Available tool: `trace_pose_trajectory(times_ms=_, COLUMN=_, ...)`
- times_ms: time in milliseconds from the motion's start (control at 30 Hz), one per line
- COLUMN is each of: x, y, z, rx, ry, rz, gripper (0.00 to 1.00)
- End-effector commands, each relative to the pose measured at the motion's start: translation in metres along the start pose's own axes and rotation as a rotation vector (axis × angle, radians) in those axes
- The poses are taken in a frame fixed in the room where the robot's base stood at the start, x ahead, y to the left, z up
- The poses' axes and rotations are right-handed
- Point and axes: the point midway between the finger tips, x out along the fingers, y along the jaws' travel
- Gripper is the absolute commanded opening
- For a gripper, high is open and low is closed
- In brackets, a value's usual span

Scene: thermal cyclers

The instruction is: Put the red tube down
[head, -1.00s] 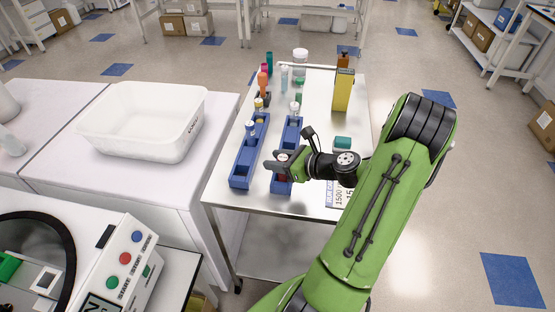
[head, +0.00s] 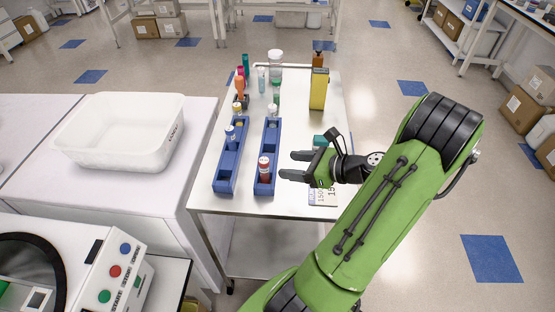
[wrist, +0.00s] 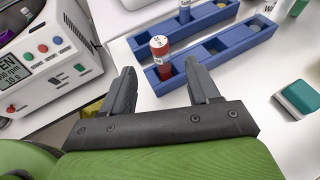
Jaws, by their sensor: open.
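The red tube (head: 264,167) stands in the near end of the right-hand blue rack (head: 267,147), its white cap up. In the wrist view the red tube (wrist: 161,55) stands a little tilted in the nearer blue rack (wrist: 215,59), beyond and between my fingertips. My gripper (head: 287,166) is open and empty, just to the right of the red tube in the head view. The tube's lower end is hidden in the rack.
A second blue rack (head: 226,170) with a blue-capped tube (head: 230,134) stands to the left. Several bottles, a yellow container (head: 319,88) and a teal-topped box (wrist: 298,97) are on the metal table. A white bin (head: 119,133) and a machine with buttons (head: 105,272) are at left.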

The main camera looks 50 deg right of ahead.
Motion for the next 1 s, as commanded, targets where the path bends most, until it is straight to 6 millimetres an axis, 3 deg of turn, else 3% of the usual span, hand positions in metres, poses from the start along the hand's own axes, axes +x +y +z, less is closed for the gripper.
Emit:
trace_pose_trajectory(times_ms=67, x=-0.002, y=0.003, z=0.002, rx=-0.020, ry=0.011, rz=0.012, gripper=0.60)
trace_pose_trajectory(times_ms=167, x=0.015, y=0.022, z=0.013, rx=-0.176, ry=0.087, rz=0.099, gripper=0.60)
trace_pose_trajectory(times_ms=300, x=0.047, y=0.080, z=0.038, rx=-0.652, ry=0.267, rz=0.344, gripper=0.60)
trace_pose_trajectory(times_ms=433, x=0.055, y=0.139, z=0.059, rx=-1.168, ry=0.386, rz=0.583, gripper=0.60)
trace_pose_trajectory(times_ms=567, x=0.040, y=0.193, z=0.081, rx=-1.705, ry=0.434, rz=0.790, gripper=0.60)
trace_pose_trajectory(times_ms=700, x=0.006, y=0.238, z=0.100, rx=-2.247, ry=0.407, rz=0.933, gripper=0.60)
trace_pose_trajectory(times_ms=833, x=-0.027, y=0.260, z=0.108, rx=-2.604, ry=0.340, rz=0.982, gripper=0.60)
trace_pose_trajectory(times_ms=1000, x=-0.044, y=0.265, z=0.109, rx=-2.775, ry=0.292, rz=0.993, gripper=0.60)
